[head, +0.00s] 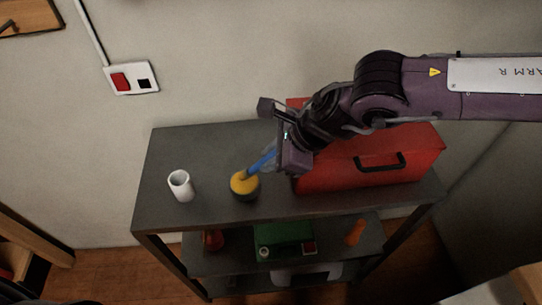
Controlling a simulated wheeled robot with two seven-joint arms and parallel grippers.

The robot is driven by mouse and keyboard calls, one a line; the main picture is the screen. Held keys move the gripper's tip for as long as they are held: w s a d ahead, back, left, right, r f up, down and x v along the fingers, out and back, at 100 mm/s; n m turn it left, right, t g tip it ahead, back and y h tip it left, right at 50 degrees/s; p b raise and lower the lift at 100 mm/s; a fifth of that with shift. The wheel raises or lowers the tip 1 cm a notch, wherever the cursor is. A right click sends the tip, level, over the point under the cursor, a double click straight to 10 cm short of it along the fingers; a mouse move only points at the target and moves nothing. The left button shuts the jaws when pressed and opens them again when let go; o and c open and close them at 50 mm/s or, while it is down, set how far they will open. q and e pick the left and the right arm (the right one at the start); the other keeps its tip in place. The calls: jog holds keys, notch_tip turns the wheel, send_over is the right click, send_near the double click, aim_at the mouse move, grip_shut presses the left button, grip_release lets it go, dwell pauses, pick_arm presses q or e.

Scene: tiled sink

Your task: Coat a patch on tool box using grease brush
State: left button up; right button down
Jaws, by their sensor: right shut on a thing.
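The red tool box (340,172) with a black handle stands on the right of the grey shelf top. My right arm covers its upper left part. The grease brush (262,160) shows as a blue stick held by my right gripper (281,138), which is shut on it. Its lower end meets a small round pot (244,187) with a yellow top and dark side, left of the tool box. I cannot tell whether the brush tip is inside the pot or only in front of it. My left gripper is not in view.
A white cup (181,185) stands left of the pot on the shelf top (200,145). Lower shelves hold a green case (285,235) and an orange item (355,232). A wall socket (131,79) is behind. The back left of the top is clear.

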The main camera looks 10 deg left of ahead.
jog(key=shift+r+p, duration=1)
jog(key=shift+r, duration=2)
jog(key=shift+f, duration=0.1)
